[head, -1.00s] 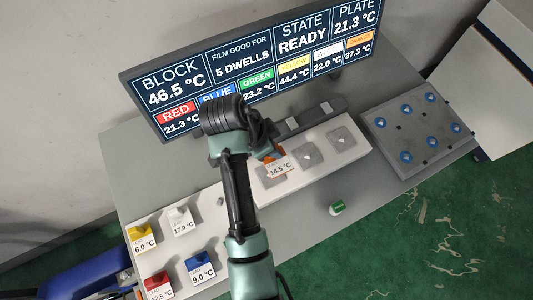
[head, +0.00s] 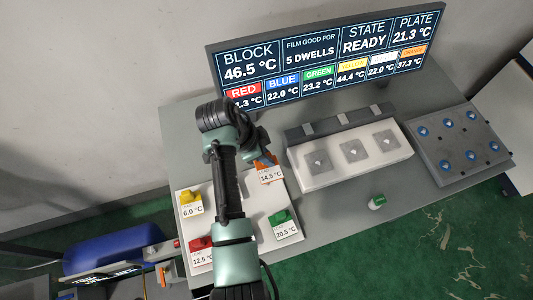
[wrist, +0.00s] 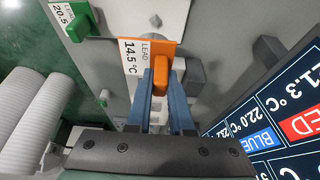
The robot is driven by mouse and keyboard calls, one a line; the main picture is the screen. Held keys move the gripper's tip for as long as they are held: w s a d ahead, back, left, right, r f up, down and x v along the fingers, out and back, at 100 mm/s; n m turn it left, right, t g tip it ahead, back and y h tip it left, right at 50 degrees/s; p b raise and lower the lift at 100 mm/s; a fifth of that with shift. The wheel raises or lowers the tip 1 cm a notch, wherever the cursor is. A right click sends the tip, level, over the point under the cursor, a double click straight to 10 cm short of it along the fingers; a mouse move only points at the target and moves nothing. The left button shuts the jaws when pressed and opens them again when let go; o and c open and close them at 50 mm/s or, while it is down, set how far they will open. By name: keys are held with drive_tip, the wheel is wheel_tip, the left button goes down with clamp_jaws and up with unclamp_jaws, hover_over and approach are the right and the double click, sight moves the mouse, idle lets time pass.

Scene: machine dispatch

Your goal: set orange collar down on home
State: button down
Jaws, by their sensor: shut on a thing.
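The orange collar (head: 264,163) with a white tag reading 14.5 °C is in my gripper (head: 268,155). In the wrist view the two blue fingers (wrist: 163,100) are shut on the upright handle of the orange collar (wrist: 162,72). The collar is over the upper right corner of the white board (head: 256,203) on the left; I cannot tell whether it touches. No spot is labelled home. Yellow (head: 192,197), red (head: 200,243) and green (head: 281,216) collars sit on that board. My arm hides its middle.
A white block (head: 338,173) with three grey pads, all bare, stands right of the board. A screen (head: 320,65) rises behind. A grey panel with blue buttons (head: 455,145) is at right. A small green and white piece (head: 377,202) lies near the table's front edge.

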sight(266, 167)
drive_tip(key=shift+f+b, duration=2.5)
drive_tip(key=shift+f, duration=0.6)
drive_tip(key=shift+f+b, duration=0.7)
drive_tip(key=shift+f, duration=0.2)
drive_tip(key=c, duration=0.7)
unclamp_jaws()
drive_tip(key=shift+s, duration=0.1)
drive_tip(key=shift+a, duration=0.1)
drive_tip(key=v, duration=1.3)
